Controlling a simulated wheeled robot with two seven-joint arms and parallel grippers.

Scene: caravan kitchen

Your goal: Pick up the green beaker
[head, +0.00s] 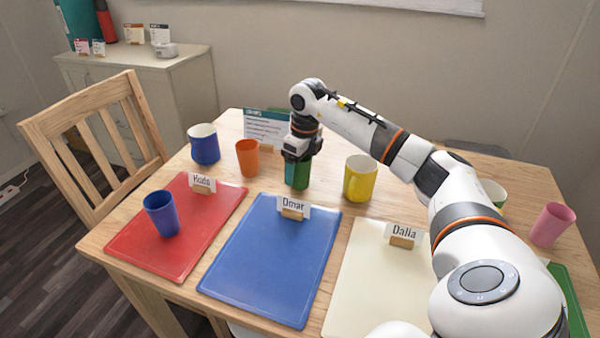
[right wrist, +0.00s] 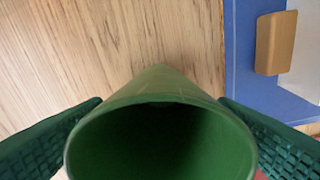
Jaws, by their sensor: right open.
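The green beaker (head: 297,175) stands on the table behind the blue mat, between the orange beaker and the yellow mug. My right gripper (head: 298,160) is directly above it, pointing down, and hides its upper part in the head view. In the right wrist view the green beaker (right wrist: 160,135) fills the lower middle, its open mouth towards the camera. The right gripper's two dark green fingers (right wrist: 160,140) stand apart, one on each side of the beaker. I cannot tell whether they touch it. My left gripper is not in view.
An orange beaker (head: 247,158) and a blue mug (head: 204,144) stand to the left, a yellow mug (head: 360,178) close on the right. A blue beaker (head: 161,213) is on the red mat (head: 190,255). The blue mat (head: 270,265) holds a name card (head: 293,207). A pink beaker (head: 552,225) stands far right.

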